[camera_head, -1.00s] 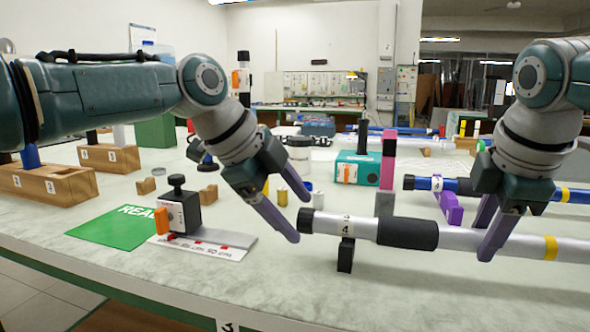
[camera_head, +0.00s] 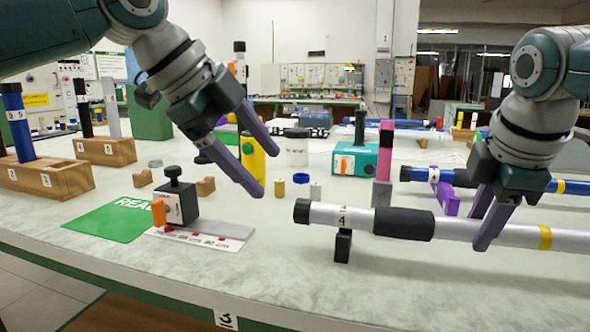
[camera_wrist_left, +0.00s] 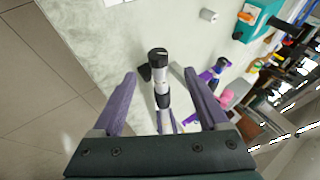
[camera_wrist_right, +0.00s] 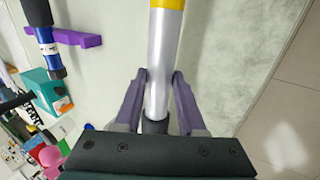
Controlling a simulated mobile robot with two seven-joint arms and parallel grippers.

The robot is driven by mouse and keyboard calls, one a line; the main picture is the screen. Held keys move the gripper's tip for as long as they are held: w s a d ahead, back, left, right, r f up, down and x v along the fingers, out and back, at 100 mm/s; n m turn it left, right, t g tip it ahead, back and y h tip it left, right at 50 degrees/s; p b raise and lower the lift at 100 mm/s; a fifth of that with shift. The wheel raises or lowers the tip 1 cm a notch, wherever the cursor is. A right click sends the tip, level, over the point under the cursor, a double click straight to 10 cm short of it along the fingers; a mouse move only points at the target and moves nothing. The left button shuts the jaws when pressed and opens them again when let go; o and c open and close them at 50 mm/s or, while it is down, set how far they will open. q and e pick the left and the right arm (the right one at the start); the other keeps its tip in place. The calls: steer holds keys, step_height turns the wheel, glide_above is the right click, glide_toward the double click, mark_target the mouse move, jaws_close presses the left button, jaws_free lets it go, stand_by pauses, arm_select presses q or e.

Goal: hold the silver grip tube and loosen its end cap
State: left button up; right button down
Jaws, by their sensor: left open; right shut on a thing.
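The silver grip tube (camera_head: 460,231) lies level, with a black sleeve (camera_head: 404,224), a number 4 label and a yellow band. Its black end cap (camera_head: 302,211) sits on the left end. My right gripper (camera_head: 482,226) is shut around the tube, right of the sleeve; the right wrist view shows the silver tube (camera_wrist_right: 165,55) between its fingers. My left gripper (camera_head: 269,178) is open and empty, above and left of the cap. In the left wrist view the cap (camera_wrist_left: 158,52) appears between and beyond the spread fingers.
A black support (camera_head: 343,246) stands under the tube near the cap. A black gauge block (camera_head: 176,203) on a white scale plate and a green mat (camera_head: 115,222) lie left. A yellow bottle (camera_head: 252,158) stands behind the left fingers. Blue tubes lie at the back right. The front table is clear.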

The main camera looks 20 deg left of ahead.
mark_target(294, 216)
arm_select(q)
steer(key=w+f+t, duration=0.1)
steer(key=f+t, duration=0.1)
steer(key=w+f+t, duration=0.1)
steer(key=f+t, duration=0.1)
steer(key=w+a+f+n+t, duration=0.1)
steer(key=f+t, duration=0.1)
steer(key=shift+w+a+f+t+y, duration=0.1)
steer(key=shift+w+f+t+y, duration=0.1)
steer(key=shift+f+t+y, duration=0.2)
steer(key=s+t, duration=0.1)
steer(key=s+f+m+t, duration=0.1)
steer(key=s, duration=0.1)
steer(key=shift+t+h, duration=0.3)
steer(key=s+m, duration=0.1)
steer(key=s, duration=0.1)
steer(key=s+d+f+m+t+h, duration=0.1)
steer(key=s, duration=0.1)
steer(key=s+m+h, duration=0.1)
steer(key=s, duration=0.1)
steer(key=shift+d+f, duration=0.15)
steer(key=shift+f, duration=0.05)
steer(key=shift+s+d, duration=0.1)
steer(key=shift+d, duration=0.05)
steer(key=shift+h, duration=0.3)
steer(key=x, duration=1.1)
steer(key=shift+w+d+r, duration=0.1)
steer(key=shift+w+r, duration=0.05)
steer(key=shift+w, duration=0.2)
jaws_close()
